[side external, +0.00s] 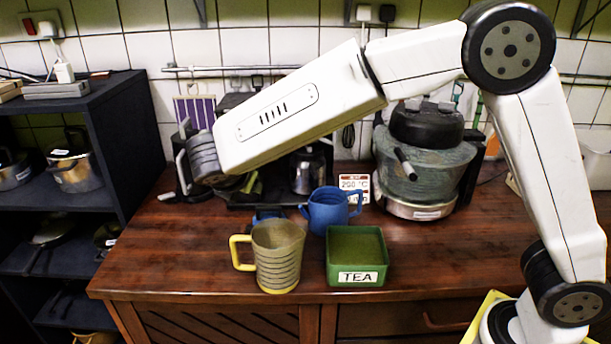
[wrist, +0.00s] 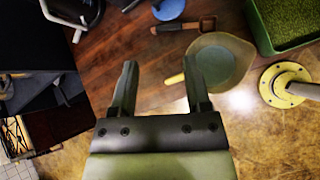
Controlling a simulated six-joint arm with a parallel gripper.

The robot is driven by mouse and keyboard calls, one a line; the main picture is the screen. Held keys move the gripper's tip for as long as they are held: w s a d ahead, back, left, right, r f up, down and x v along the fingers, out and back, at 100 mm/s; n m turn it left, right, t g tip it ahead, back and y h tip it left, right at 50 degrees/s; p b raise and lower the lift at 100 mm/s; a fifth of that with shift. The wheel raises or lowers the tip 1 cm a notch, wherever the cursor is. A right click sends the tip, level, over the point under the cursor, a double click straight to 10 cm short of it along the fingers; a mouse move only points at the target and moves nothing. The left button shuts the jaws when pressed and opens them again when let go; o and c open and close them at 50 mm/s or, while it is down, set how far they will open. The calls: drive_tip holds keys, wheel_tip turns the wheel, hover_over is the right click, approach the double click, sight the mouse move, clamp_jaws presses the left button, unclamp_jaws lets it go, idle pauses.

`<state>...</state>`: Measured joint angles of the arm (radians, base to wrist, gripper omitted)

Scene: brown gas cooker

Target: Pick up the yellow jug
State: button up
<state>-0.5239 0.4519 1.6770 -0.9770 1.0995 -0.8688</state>
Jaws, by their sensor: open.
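The yellow jug (side external: 277,256) stands upright near the front edge of the wooden counter, a ribbed olive-yellow body with a bright yellow handle on its left. In the wrist view I look down into the jug (wrist: 222,62); its handle points left, into the gap between my fingers. My gripper (wrist: 160,65) is open and empty, with the right finger overlapping the jug's near-left rim in the picture. I cannot tell the exact height gap.
A green TEA box (side external: 357,258) stands right of the jug, with a blue mug (side external: 330,211) behind. A small brown-handled scoop (wrist: 187,25) lies near the jug. A large pot-like appliance (side external: 424,160) is at the back right. A dark shelf (side external: 105,120) stands left.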

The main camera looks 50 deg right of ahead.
drive_tip(key=s+a+r+n+t+h, duration=0.1)
drive_tip(key=a+r+n+t, duration=0.1)
drive_tip(key=a+n+t, duration=0.4)
drive_tip(key=g, duration=0.1)
approach(234, 251)
drive_tip(key=shift+n, duration=0.3)
drive_tip(key=x, duration=0.4)
drive_tip(key=shift+w+d+f, duration=0.1)
drive_tip(key=shift+w+d, duration=0.1)
drive_tip(key=shift+w, duration=0.15)
drive_tip(key=shift+w+d, duration=0.1)
drive_tip(key=shift+x, duration=1.15)
drive_tip(key=shift+d+f, duration=0.1)
drive_tip(key=shift+f, duration=0.05)
drive_tip(key=shift+x, duration=2.55)
